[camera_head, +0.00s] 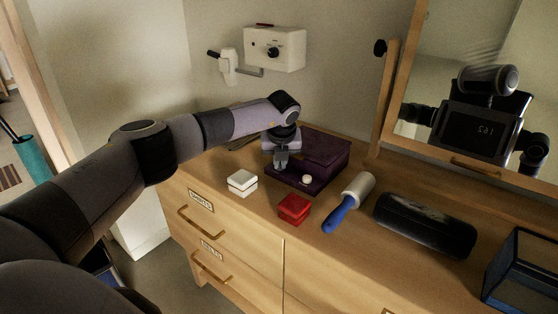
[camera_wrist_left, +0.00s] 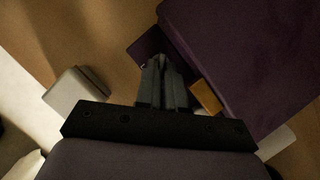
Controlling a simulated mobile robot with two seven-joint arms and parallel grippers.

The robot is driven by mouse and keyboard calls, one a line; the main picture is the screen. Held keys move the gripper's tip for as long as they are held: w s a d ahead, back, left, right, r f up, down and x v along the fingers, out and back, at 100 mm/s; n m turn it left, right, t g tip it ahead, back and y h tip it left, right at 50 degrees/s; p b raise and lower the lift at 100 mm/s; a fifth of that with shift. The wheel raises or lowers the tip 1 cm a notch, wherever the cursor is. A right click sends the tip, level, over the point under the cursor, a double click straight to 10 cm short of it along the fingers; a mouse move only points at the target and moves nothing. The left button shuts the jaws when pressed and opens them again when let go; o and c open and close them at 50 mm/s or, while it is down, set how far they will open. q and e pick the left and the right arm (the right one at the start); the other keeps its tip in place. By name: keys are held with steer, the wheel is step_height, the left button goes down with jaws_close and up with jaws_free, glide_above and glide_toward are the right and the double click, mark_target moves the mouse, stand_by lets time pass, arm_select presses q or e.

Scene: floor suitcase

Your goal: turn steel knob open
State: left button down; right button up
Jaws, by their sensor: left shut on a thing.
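A dark purple box (camera_head: 321,146) stands on the dresser, with a low front ledge (camera_head: 291,181). My left gripper (camera_head: 281,166) points down at the left part of this ledge, and its fingers are close together. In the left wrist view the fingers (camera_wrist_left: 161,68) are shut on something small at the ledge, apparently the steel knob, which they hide. How far the knob is turned cannot be seen. A small pale knob (camera_head: 307,179) sits on the ledge to the right. A brass-coloured block (camera_wrist_left: 206,97) shows beside the fingers. My right gripper is not in view.
A white box (camera_head: 242,184) and a red box (camera_head: 294,208) stand in front of the purple box. A lint roller (camera_head: 350,201), a black case (camera_head: 425,225) and a dark blue box (camera_head: 526,268) lie further right. A mirror (camera_head: 479,84) stands behind.

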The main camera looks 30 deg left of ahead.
arm_select(q)
steer(key=shift+r+n, duration=0.1)
steer(key=shift+n, duration=0.4)
steer(key=c, duration=1.2)
jaws_free()
steer(key=shift+c, duration=0.2)
steer(key=shift+d, duration=0.15)
steer(key=shift+r, duration=0.15)
